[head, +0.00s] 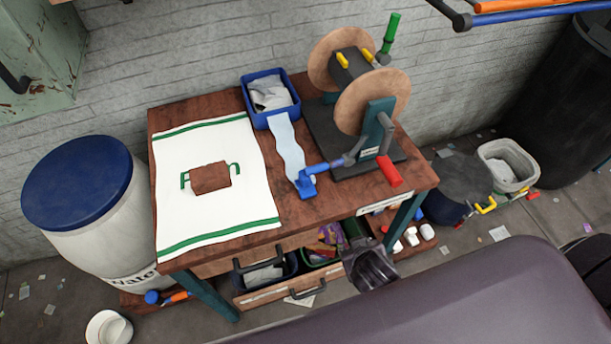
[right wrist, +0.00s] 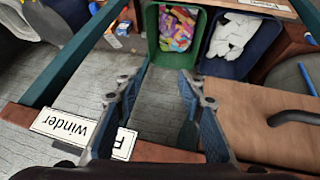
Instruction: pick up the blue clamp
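The blue clamp (head: 306,183) lies at the front of the wooden table. It sits at the near end of a pale blue strip (head: 287,148) that runs down from a blue bin. A blue-and-grey crank bar (head: 335,164) passes close beside it; I cannot tell whether they touch. My right gripper (head: 366,262) is below the table's front edge, by the open drawer, to the right of and nearer than the clamp. In the right wrist view my right gripper (right wrist: 158,82) is open and empty. The clamp does not show there. My left gripper is not in view.
A winder with two wooden discs (head: 370,98) stands right of the clamp, its red handle (head: 389,171) jutting forward. A white towel (head: 215,215) with a brown block (head: 210,178) lies left.

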